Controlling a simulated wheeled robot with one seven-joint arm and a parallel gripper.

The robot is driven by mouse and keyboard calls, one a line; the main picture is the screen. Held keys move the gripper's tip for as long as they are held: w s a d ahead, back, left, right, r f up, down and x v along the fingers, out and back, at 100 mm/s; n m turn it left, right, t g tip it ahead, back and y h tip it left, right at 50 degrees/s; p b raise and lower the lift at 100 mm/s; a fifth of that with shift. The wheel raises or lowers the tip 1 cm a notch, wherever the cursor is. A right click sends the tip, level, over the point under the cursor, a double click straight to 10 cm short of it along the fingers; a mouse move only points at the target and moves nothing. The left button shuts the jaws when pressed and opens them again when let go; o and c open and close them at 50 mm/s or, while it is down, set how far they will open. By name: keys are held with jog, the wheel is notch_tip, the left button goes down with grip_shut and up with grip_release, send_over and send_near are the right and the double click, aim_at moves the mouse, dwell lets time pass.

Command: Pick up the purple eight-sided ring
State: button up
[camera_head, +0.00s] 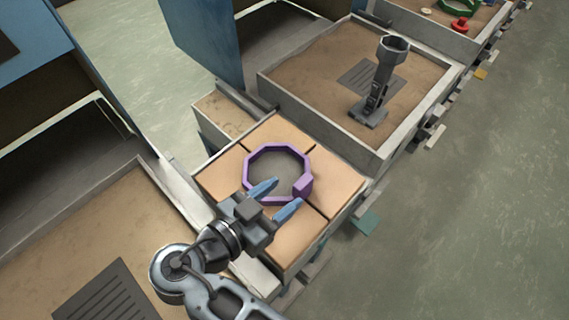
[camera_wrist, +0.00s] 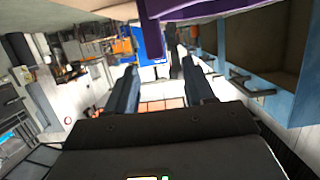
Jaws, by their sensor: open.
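The purple eight-sided ring (camera_head: 277,148) lies flat on the tan tiled top of a small square stand (camera_head: 220,180). A purple block (camera_head: 302,187) sits on its near right side. My gripper (camera_head: 288,194) is open at the ring's near side, with its two blue-grey fingers pointing at it. One finger overlaps the near rim in the head view, and the other ends close to the block. In the wrist view, part of the purple ring (camera_wrist: 215,9) crosses the top edge, above my open fingers (camera_wrist: 163,80). I cannot tell whether they touch it.
A walled tray (camera_head: 320,62) behind the stand holds an upright dark grey post with an octagonal cup (camera_head: 385,75). Another tray (camera_head: 60,240) with a slotted dark plate lies at left. Red (camera_head: 460,25) and green parts are at the far top right. Open floor (camera_head: 480,200) is at right.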

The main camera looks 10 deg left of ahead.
aim_at(301, 183)
jog(key=p+x, duration=0.2)
jog(key=x, duration=0.4)
jog(key=shift+w+d+f, duration=0.15)
jog(key=shift+d, duration=0.35)
grip_shut()
dwell(0.3)
